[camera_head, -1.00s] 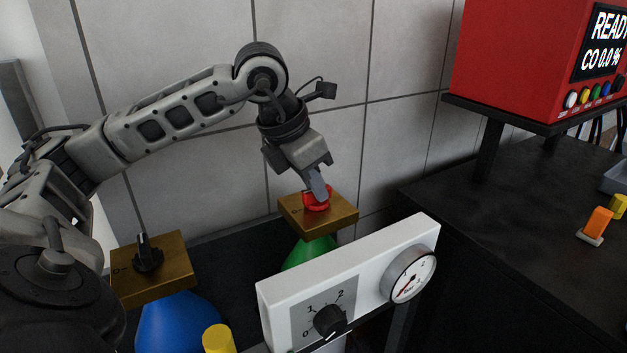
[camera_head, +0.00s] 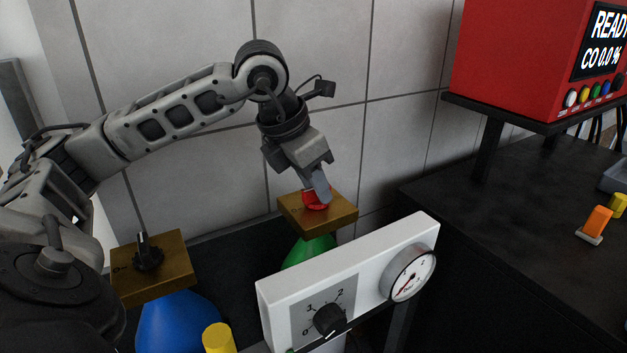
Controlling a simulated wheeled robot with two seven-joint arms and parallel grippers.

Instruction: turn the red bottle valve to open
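The red bottle valve (camera_head: 312,205) sits on top of a brass block (camera_head: 342,218) above a green bottle (camera_head: 306,251). My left gripper (camera_head: 319,192) points down at the red valve, its fingers at the knob and covering part of it. The fingers overlap from this angle, so I cannot tell whether they are closed on the valve. My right gripper is not in view.
A blue bottle (camera_head: 180,325) with a brass block and black knob (camera_head: 148,257) stands left. A white panel (camera_head: 350,270) with a dial and gauge (camera_head: 409,272) stands in front of the green bottle. A red machine (camera_head: 520,55) is on a raised shelf at right.

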